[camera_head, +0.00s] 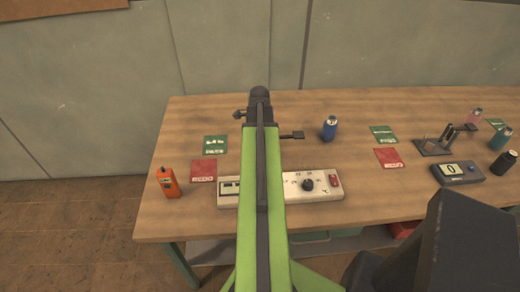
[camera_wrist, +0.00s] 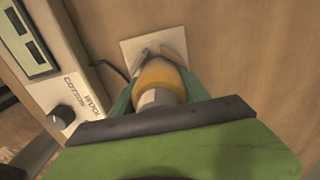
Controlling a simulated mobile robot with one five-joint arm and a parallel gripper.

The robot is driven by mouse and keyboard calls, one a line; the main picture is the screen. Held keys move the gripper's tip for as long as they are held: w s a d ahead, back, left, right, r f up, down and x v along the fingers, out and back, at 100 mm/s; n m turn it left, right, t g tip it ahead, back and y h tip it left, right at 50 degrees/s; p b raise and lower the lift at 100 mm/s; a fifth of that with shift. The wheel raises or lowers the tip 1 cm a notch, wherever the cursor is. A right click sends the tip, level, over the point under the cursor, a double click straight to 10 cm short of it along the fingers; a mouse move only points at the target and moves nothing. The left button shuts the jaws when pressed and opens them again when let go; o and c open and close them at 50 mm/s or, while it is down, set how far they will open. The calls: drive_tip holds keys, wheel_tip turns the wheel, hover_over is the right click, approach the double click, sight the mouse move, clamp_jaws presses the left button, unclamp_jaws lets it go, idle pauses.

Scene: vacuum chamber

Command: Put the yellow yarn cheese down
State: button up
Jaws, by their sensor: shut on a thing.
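The yellow yarn cheese (camera_wrist: 160,77) is a rounded yellow-orange body with a pale end, between the teal fingers of my gripper (camera_wrist: 158,54) in the wrist view. My gripper is shut on it. A pale square pad (camera_wrist: 132,47) lies on the wooden bench just beyond the fingertips. I cannot tell whether the cheese touches the pad. In the head view my green arm reaches over the bench and hides the cheese and the pad.
A white control box (camera_head: 318,186) with a knob lies close by on the bench (camera_head: 290,110). An orange handheld device (camera_head: 168,182) stands at left.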

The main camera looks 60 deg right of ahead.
drive_tip(key=o, duration=1.5)
drive_tip(key=shift+c, duration=0.2)
wheel_tip(320, 180, up, 12)
drive_tip(key=p, duration=1.2)
drive_tip(key=shift+r+p, duration=0.2)
drive_tip(key=shift+p, duration=0.1)
